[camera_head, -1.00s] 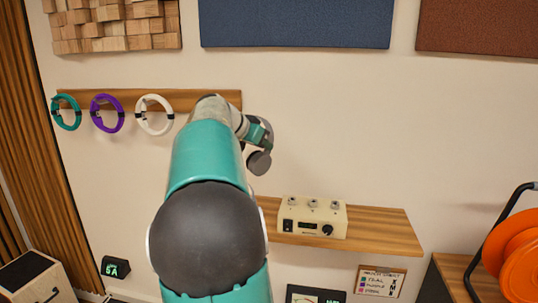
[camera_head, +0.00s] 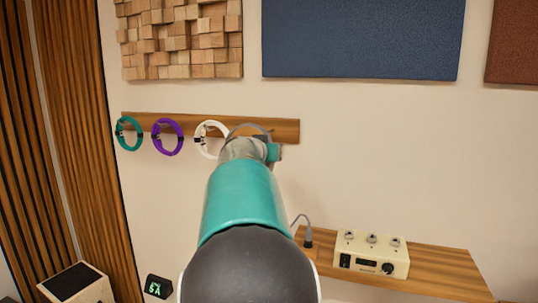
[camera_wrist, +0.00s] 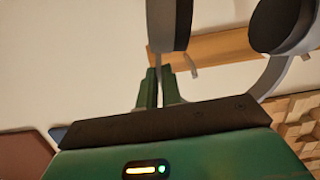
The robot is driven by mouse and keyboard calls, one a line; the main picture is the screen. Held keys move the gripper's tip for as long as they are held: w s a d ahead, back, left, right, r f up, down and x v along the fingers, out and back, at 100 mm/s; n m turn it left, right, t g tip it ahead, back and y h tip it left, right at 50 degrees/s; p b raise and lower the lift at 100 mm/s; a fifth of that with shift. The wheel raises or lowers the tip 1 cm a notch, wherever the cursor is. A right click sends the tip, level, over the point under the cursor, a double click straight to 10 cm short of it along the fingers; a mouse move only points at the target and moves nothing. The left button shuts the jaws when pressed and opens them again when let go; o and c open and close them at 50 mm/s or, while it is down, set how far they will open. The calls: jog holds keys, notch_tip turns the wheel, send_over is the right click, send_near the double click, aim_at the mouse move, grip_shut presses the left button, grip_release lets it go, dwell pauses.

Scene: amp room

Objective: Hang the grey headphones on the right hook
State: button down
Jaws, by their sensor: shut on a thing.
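The grey headphones show in the wrist view (camera_wrist: 168,25), with a dark-padded cup close above my fingers, another cup at upper right and a curved grey band. My gripper (camera_wrist: 160,88) is shut on the grey headphones, with a thin part of them between its green fingers. In the head view, the headphones' grey arc (camera_head: 248,128) stands in front of the wooden rail (camera_head: 285,130), just right of the white headphones; my arm hides the rest. A small pale peg, perhaps the right hook (camera_wrist: 193,71), juts from the rail in the wrist view.
Teal headphones (camera_head: 129,133), purple headphones (camera_head: 168,137) and white headphones (camera_head: 208,139) hang on the rail. A wooden shelf (camera_head: 440,273) at lower right holds a cream amplifier box (camera_head: 371,256). The wall right of the rail is clear.

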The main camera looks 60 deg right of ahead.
jog(key=shift+w+d, duration=0.1)
jog(key=shift+d, duration=0.2)
jog(key=shift+d+f, duration=0.1)
jog(key=shift+d, duration=0.45)
jog(key=shift+r+x, duration=0.2)
jog(key=shift+x, duration=1.5)
jog(key=f+x, duration=0.1)
jog(key=x, duration=0.6)
jog(key=shift+d, duration=0.2)
jog(key=shift+f, duration=0.2)
jog(key=c, duration=1.5)
grip_release()
